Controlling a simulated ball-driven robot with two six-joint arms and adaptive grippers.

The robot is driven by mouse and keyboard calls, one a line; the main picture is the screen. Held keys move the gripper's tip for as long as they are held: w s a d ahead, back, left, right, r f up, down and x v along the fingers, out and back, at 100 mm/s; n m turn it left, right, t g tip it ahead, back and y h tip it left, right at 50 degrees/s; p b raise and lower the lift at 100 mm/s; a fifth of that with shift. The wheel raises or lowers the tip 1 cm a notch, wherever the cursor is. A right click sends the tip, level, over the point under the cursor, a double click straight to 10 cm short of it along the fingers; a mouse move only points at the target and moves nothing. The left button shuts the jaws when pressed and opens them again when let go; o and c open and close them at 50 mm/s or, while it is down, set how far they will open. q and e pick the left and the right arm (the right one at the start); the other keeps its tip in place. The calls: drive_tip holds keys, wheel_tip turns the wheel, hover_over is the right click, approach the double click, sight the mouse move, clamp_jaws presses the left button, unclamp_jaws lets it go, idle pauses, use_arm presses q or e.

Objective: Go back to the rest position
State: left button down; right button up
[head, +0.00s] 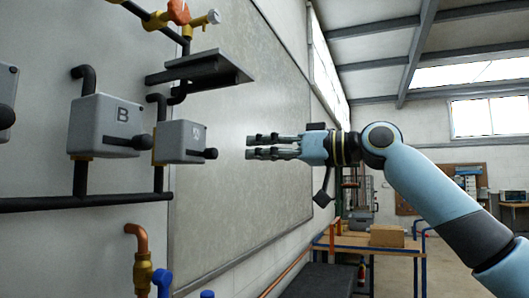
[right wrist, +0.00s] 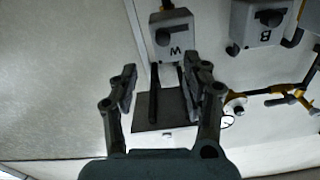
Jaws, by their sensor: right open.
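My right gripper (head: 250,147) is open and empty in the middle of the head view. It points left toward the wall, and its arm reaches in from the lower right. A clear gap separates its fingertips from the nearest grey box (head: 182,142), which has a black knob. In the right wrist view both fingers of my gripper (right wrist: 163,72) stand apart with nothing held between them. The lettered grey box (right wrist: 172,35) shows beyond the fingertips. My left gripper is not in view.
Another grey box marked B (head: 105,127) hangs on black pipes at the left. A dark shelf (head: 205,68) juts from the wall above. A brass valve (head: 143,270) is at the lower left. A workbench (head: 365,242) with a cardboard box stands behind. Open floor lies at the right.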

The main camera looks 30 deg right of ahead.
drive_tip(key=shift+f, duration=0.1)
idle(0.3)
wheel_tip(320, 180, down, 39)
drive_tip(key=w+d+m+g+h+b, duration=0.1)
drive_tip(key=d+m+g+h+b, duration=0.3)
drive_tip(key=m, duration=0.3)
drive_tip(key=s+f+m+g+h+b, duration=0.1)
drive_tip(key=s+f, duration=0.2)
drive_tip(key=f, duration=0.6)
drive_tip(key=s+d+f+h+b, duration=0.1)
drive_tip(key=s+f+h, duration=0.15)
drive_tip(key=f, duration=0.65)
drive_tip(key=s+f+m+g+b, duration=0.1)
drive_tip(key=s+f, duration=0.3)
drive_tip(key=f, duration=0.4)
drive_tip(key=s+f+g+h+b, duration=0.2)
drive_tip(key=s+f+g+h, duration=0.1)
drive_tip(key=s+f, duration=1.7)
drive_tip(key=s+f+n+g, duration=0.1)
drive_tip(key=s+f, duration=0.3)
drive_tip(key=s, duration=0.5)
drive_tip(key=s+a+f+n+g+h+b, duration=0.1)
drive_tip(key=s+f, duration=0.3)
drive_tip(key=s, duration=0.4)
drive_tip(key=s+a+f+n+g, duration=0.1)
drive_tip(key=s+f, duration=0.3)
drive_tip(key=s, duration=0.5)
drive_tip(key=shift+s+f+g+h, duration=0.25)
drive_tip(key=shift+s+g+h, duration=0.1)
drive_tip(key=shift+g, duration=0.25)
